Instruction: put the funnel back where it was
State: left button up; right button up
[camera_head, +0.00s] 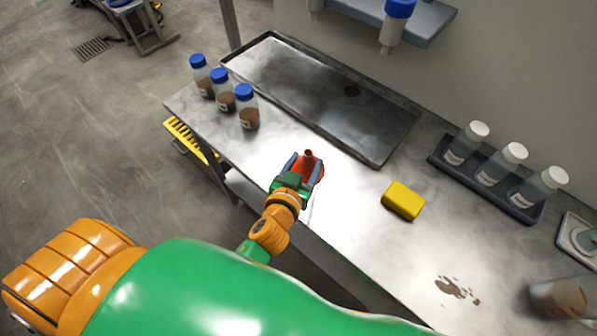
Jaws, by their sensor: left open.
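A red funnel (308,168) stands on the steel table (350,214) near its front edge, its narrow spout pointing up. My left gripper (304,168) is at the funnel with its two fingers on either side of it. The fingers are open. Part of the funnel is hidden behind the gripper, and I cannot tell whether the fingers touch it. My right gripper is not in view.
Several bottles stand about: blue-capped ones with brown contents (223,96) at the left, white-capped ones in a dark tray (433,158) at the right. A shallow steel basin (300,85) lies behind. A yellow sponge (403,200) and a brown spill (452,288) lie right.

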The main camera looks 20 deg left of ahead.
pick_arm(q)
jog(key=b+v, duration=0.1)
jog(key=v, duration=0.9)
jog(key=shift+b, duration=0.35)
jog(key=shift+s+r, duration=0.1)
jog(key=s+a+f+m+g, duration=0.2)
jog(key=s+a+f+g, duration=0.3)
jog(key=s+f+g, duration=0.4)
notch_tip(320, 180, down, 16)
jog(key=g, duration=0.3)
jog(key=s+a+f+g, duration=0.1)
jog(key=s+a+f, duration=0.1)
jog(key=s+f, duration=1)
jog(key=shift+s+m, duration=0.4)
jog(key=shift+s, duration=0.3)
